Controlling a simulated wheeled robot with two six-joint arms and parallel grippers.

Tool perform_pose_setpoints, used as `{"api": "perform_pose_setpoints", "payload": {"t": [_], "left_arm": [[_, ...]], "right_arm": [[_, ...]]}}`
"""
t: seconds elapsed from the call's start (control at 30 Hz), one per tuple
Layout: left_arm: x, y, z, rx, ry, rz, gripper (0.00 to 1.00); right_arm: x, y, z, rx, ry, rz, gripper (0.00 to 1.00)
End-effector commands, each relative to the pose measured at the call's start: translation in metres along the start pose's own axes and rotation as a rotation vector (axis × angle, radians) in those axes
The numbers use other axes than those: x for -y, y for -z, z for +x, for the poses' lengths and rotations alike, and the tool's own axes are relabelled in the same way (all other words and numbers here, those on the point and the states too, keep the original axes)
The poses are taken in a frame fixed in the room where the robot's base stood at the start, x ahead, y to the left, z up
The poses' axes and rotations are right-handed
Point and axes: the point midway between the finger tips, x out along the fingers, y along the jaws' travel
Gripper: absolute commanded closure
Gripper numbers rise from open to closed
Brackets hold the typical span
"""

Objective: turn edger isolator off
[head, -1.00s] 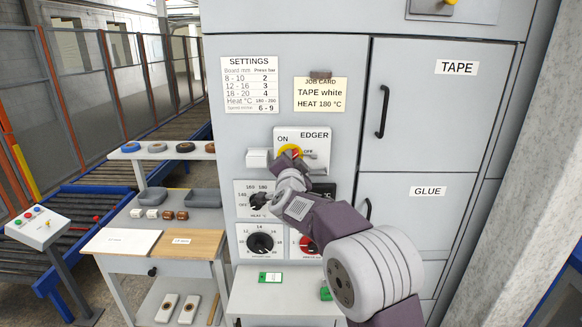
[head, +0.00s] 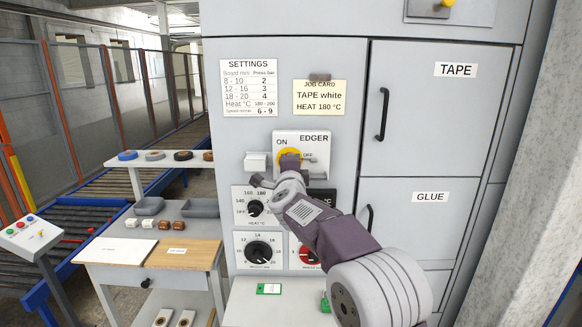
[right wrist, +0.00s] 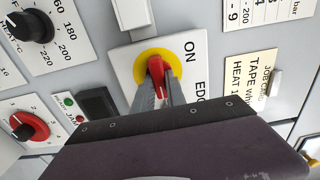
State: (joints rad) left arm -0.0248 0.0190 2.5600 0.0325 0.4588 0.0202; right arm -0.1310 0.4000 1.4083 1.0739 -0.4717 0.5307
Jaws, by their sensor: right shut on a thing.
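The edger isolator is a white plate marked ON, OFF and EDGER (head: 316,140) with a yellow disc (head: 282,154) on the grey cabinet front. In the right wrist view its red handle (right wrist: 156,70) stands on the yellow disc (right wrist: 142,57). My right gripper (head: 290,160) is at the disc and hides most of the handle in the head view. In the right wrist view the gripper (right wrist: 158,92) is shut on the red handle, a finger on each side. The handle lies across the plate, its long end towards the OFF side. My left gripper is not in view.
A heat dial (head: 255,208), a black dial (head: 258,252) and a red dial (head: 308,256) sit below the isolator. A white box (head: 255,161) juts out at its left. Cabinet door handles (head: 382,114) stand out at right. A shelf with a green tag (head: 268,289) is below.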

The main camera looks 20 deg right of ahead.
Motion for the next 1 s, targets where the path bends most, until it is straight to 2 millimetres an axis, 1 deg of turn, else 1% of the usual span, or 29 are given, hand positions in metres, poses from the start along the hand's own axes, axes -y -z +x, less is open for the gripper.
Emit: {"api": "perform_pose_setpoints", "payload": {"t": [0.03, 0.57, 0.6, 0.67, 0.7, 1.0], "left_arm": [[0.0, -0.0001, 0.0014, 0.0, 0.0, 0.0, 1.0], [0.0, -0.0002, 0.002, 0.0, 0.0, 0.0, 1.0], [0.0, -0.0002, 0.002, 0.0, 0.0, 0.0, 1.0], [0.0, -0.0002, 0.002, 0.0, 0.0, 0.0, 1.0], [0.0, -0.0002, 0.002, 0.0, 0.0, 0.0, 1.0], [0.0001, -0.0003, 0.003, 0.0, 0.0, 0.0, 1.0]], "right_arm": [[-0.0024, 0.0, 0.0001, 0.0, -0.003, 0.01, 1.0], [-0.0025, -0.0001, 0.0002, 0.0, -0.005, 0.034, 1.0], [-0.0026, -0.0002, 0.0002, 0.0, -0.005, 0.033, 0.81], [-0.0025, -0.0002, 0.0002, 0.0, -0.005, 0.033, 0.64], [-0.0023, -0.0002, 0.0002, 0.0, -0.004, 0.033, 0.62], [-0.0012, -0.0002, -0.0016, 0.0, -0.001, 0.032, 0.62]]}}
